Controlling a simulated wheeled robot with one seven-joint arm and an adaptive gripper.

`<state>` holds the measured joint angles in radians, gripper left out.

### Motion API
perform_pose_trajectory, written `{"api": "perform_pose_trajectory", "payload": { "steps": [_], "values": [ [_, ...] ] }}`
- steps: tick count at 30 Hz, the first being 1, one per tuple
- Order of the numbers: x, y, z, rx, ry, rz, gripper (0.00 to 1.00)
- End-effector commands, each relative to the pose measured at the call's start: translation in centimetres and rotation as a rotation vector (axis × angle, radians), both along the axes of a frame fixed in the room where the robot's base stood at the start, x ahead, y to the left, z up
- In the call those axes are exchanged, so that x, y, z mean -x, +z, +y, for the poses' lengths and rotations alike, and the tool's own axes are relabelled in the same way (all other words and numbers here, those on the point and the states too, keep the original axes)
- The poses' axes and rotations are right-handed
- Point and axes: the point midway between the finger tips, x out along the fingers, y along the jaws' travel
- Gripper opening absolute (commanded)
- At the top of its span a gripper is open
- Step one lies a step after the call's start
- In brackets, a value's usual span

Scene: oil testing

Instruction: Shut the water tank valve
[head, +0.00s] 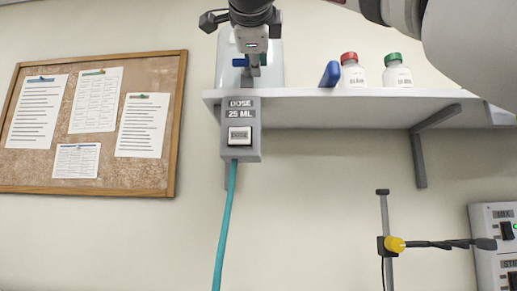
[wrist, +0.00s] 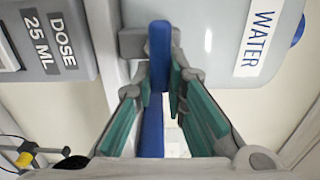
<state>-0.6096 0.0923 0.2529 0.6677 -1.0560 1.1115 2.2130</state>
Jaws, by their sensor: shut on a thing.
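The water tank (head: 272,78) is a pale container on the wall shelf, partly hidden behind my arm in the head view. In the wrist view the tank (wrist: 212,40) shows its WATER label. The blue valve handle (wrist: 159,52) sticks out from a grey fitting beside the tank. My gripper (wrist: 164,85) is shut on the blue handle, with its green-padded fingers on either side. In the head view my gripper (head: 251,66) is in front of the tank, above the dose box, and blue parts of the valve (head: 240,62) show beside the fingers.
The grey dose box (head: 240,128), marked 25 ML, hangs below with a teal tube (head: 226,225). On the shelf (head: 330,105) stand a red-capped bottle (head: 353,73), a green-capped bottle (head: 397,73) and a blue object (head: 330,74). A stand with a yellow knob (head: 394,244) is lower right.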

Motion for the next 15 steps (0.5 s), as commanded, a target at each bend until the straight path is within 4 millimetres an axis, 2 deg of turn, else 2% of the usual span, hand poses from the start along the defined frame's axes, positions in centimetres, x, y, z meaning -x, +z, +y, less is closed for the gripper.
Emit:
{"api": "perform_pose_trajectory", "payload": {
  "steps": [1,3,11,15],
  "values": [
    [-0.06,-0.15,-0.07,0.0,-0.003,0.005,0.19],
    [-0.06,-0.14,-0.05,0.0,-0.003,0.004,0.33],
    [-0.02,-0.08,-0.02,0.001,-0.001,0.002,0.33],
    [0.64,-0.01,0.0,0.001,0.0,0.001,0.33]
  ]
}}
